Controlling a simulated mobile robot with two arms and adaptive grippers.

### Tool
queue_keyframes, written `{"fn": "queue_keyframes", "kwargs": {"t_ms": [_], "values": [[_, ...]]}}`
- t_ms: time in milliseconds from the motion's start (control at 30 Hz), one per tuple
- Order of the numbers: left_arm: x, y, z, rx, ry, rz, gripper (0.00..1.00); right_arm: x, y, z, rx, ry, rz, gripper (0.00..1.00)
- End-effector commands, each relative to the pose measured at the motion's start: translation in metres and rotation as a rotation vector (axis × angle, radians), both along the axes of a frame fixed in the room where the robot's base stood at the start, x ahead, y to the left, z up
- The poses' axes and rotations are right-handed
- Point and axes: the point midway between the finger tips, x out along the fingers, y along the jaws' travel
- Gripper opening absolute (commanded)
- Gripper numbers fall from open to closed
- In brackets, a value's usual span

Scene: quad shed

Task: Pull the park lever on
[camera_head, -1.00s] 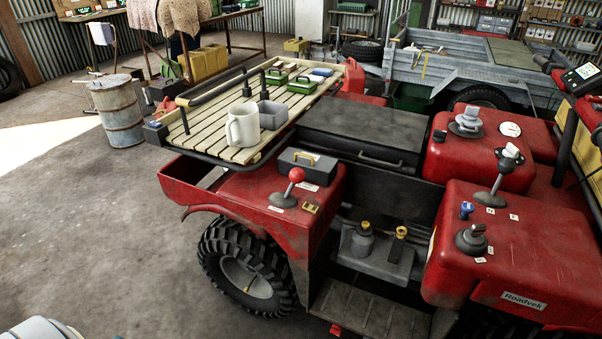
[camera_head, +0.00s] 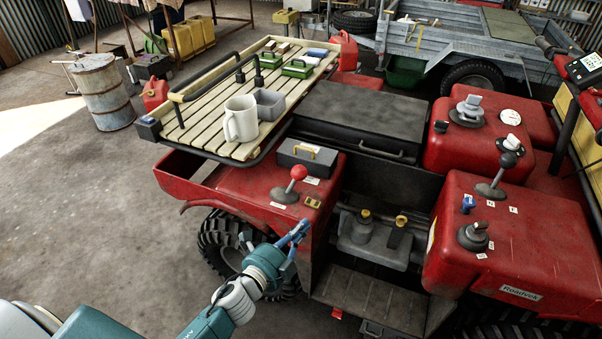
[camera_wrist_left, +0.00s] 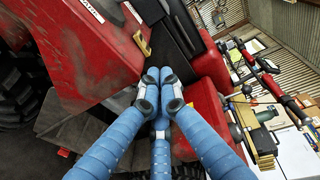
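A lever with a red ball knob (camera_head: 298,172) stands upright on a grey round base on the quad's near red fender (camera_head: 240,185). A small white label lies on the fender in front of it. The wrist view shows a label (camera_wrist_left: 92,9) on red metal that seems to read PARK. My left gripper (camera_head: 303,226) is in front of and below the lever, beside the fender's edge and apart from the knob. In the wrist view its blue fingers meet at the tips (camera_wrist_left: 152,82), with nothing seen between them. The right gripper is not in view.
A grey toolbox (camera_head: 307,157) sits just behind the lever, and a small brass plate (camera_head: 312,202) lies right of it. A slatted rack (camera_head: 200,133) with a white mug (camera_head: 241,119) is above. Another black-knobbed lever (camera_head: 497,178) stands on the right red housing.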

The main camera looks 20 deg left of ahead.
Motion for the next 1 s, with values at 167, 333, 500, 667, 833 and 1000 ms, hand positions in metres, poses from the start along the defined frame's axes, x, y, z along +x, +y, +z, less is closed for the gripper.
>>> {"fn": "queue_keyframes", "kwargs": {"t_ms": [167, 333, 500, 667, 833, 1000], "values": [[0.006, -0.009, 0.058, 0.104, -0.117, -0.043, 0.00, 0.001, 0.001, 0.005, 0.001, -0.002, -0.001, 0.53], [0.007, -0.011, 0.067, 0.125, -0.139, -0.050, 0.00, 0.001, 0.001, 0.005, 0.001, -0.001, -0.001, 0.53], [0.007, -0.011, 0.067, 0.123, -0.138, -0.050, 0.00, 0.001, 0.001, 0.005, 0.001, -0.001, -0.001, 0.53], [0.012, -0.012, 0.067, 0.121, -0.138, -0.049, 0.00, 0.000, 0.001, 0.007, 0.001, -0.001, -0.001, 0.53], [0.035, -0.017, 0.069, 0.120, -0.139, -0.048, 0.00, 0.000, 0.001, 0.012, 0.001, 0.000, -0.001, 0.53], [0.072, -0.025, 0.067, 0.119, -0.140, -0.048, 0.00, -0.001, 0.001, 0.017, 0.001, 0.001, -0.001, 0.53]]}}
